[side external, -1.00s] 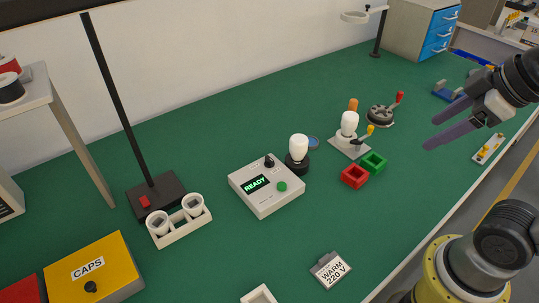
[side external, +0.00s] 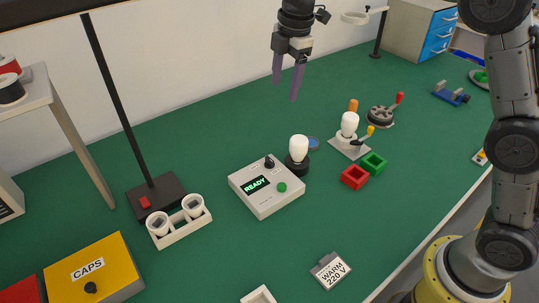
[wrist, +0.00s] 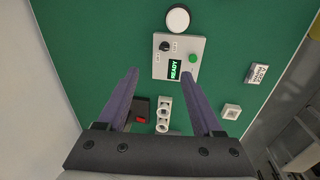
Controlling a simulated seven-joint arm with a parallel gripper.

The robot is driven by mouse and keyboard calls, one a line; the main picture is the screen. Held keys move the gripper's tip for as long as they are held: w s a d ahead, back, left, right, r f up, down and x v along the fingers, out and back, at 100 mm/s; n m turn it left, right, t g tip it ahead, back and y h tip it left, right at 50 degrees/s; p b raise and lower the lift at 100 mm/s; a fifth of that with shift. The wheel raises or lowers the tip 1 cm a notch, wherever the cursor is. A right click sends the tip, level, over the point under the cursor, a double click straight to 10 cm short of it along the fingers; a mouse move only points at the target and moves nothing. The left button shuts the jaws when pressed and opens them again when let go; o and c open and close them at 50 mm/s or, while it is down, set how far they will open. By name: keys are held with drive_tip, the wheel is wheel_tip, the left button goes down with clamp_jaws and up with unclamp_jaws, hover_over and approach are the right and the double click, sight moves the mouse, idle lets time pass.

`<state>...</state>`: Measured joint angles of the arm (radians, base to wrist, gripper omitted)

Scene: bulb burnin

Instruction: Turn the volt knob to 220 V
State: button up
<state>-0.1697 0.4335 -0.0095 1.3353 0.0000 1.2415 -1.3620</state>
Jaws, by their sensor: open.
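The volt knob (side external: 269,162) is a small black knob on top of the white control box (side external: 264,203), near its back edge. The box has a green-lit screen reading READY and a green button (side external: 282,187). The knob also shows in the wrist view (wrist: 165,46), near small printed labels too small to read. My gripper (side external: 288,92) is open and empty, pointing down high above the table, behind and above the box. In the wrist view its two purple fingers (wrist: 158,92) stand apart, with the box beyond them. The knob's exact setting cannot be read.
A white bulb (side external: 299,148) stands upright in a black socket right behind the box. A card (side external: 331,271) reading WARM 220 V stands in front. A two-cup holder (side external: 181,231) and black lamp stand (side external: 156,195) are left; red (side external: 354,177) and green trays (side external: 375,163) are right.

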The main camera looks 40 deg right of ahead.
drive_tip(key=g, duration=0.2)
hover_over(270, 159)
wheel_tip(270, 159, down, 9)
wheel_tip(270, 159, down, 14)
drive_tip(key=shift+r, duration=0.25)
clamp_jaws()
